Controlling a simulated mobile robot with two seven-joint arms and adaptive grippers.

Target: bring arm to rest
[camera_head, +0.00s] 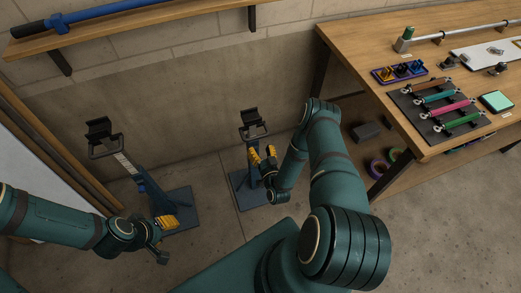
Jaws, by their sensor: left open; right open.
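My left arm comes in low from the left edge, and its gripper (161,240) is open over the grey floor, in front of the left blue stand. My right arm stands bent in the middle of the view. Its gripper (263,160) is open, with yellow-orange fingers, in front of the right stand (248,128). I see nothing held in either gripper. The left stand (135,170) has a blue post and a black cradle on top. The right arm and gripper hide part of the right stand's post.
A wooden workbench (440,150) at the right carries a dark mat (408,103) with coloured tools, a blue tray (385,76) and a metal rod (470,33). A shelf (140,27) with a blue bar (110,12) is on the back wall. Bare floor (440,240) lies at the lower right.

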